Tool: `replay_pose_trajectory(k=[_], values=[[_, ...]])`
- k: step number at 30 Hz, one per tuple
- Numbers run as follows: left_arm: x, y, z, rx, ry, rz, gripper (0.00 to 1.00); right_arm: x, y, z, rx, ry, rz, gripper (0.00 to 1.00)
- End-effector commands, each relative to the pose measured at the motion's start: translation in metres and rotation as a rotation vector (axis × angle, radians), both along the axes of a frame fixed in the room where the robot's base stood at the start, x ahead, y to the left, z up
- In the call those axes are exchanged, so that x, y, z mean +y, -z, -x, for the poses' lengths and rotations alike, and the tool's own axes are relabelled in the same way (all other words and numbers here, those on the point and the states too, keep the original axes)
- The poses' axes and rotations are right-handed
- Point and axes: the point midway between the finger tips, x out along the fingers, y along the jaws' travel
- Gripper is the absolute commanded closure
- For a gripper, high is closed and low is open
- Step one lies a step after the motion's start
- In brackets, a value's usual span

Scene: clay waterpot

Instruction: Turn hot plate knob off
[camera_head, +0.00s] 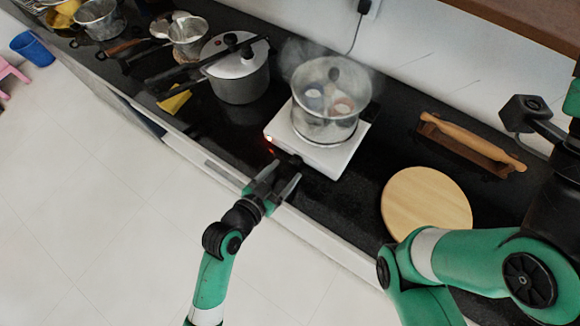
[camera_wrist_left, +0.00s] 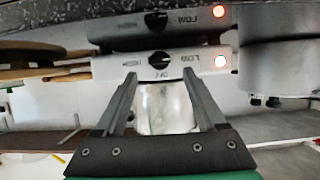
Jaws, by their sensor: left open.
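The white hot plate (camera_head: 337,163) stands on the black counter with its front facing the left gripper. Its dark knob (camera_head: 295,160) sits on the front face. A lit red indicator (camera_head: 269,139) glows at the panel's left end. In the left wrist view, the knob (camera_wrist_left: 158,57) lies ahead, between HIGH and LOW markings, with the lit indicator (camera_wrist_left: 220,61) to its right. My left gripper (camera_head: 286,171) is open in front of the knob, its fingers (camera_wrist_left: 160,76) to either side of the knob's line, with nothing between them. My right gripper is out of view.
A steaming glass-sided pot (camera_head: 325,125) stands on the hot plate. A pressure cooker (camera_head: 240,82) is to its left. A round wooden board (camera_head: 425,203) and a rolling pin (camera_head: 470,141) lie right. My right arm covers the lower right.

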Motion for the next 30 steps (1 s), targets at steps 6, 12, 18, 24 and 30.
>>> replay_pose_trajectory(k=[6,12,18,24,30], values=[[-0.016,0.013,-0.024,-0.001,0.000,0.001,0.28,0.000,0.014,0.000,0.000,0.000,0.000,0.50],[-0.018,0.013,-0.028,0.000,0.000,0.001,0.28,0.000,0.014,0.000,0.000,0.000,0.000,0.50],[-0.018,0.013,-0.027,0.000,0.000,0.001,0.44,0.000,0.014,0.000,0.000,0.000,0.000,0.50],[-0.018,0.013,-0.027,0.000,0.000,0.001,0.80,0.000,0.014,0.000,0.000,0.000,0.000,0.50],[-0.018,0.013,-0.027,0.000,0.000,0.001,1.00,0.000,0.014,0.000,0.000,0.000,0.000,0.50]])
